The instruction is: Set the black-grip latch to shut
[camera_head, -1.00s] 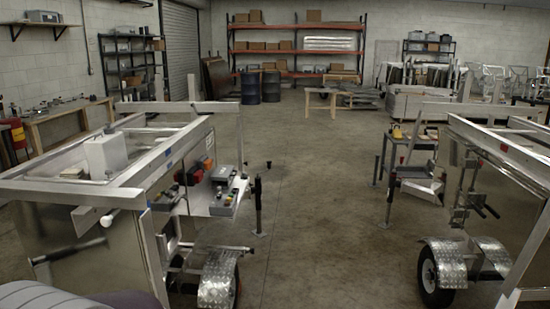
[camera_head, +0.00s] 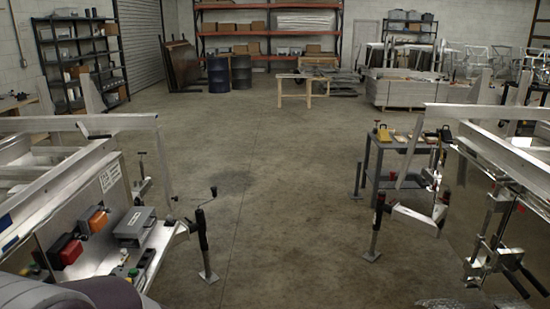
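The right trailer (camera_head: 520,165) has metal latch hardware (camera_head: 492,238) on its side panel, at the right edge of the view. Two black grips stick out low from this hardware; one black grip (camera_head: 514,284) angles down to the right and the other (camera_head: 534,281) is beside it. I cannot tell from this view whether the latch is open or shut. Neither of my grippers is in view. A rounded grey and dark part of my own body fills the lower left corner.
The left trailer (camera_head: 55,213) carries orange and red lamps and a grey box (camera_head: 134,226). Black jack stands (camera_head: 203,243) (camera_head: 376,222) stand by both trailers. A grey tool cart (camera_head: 385,160) is beyond the right trailer. The concrete floor between the trailers is clear.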

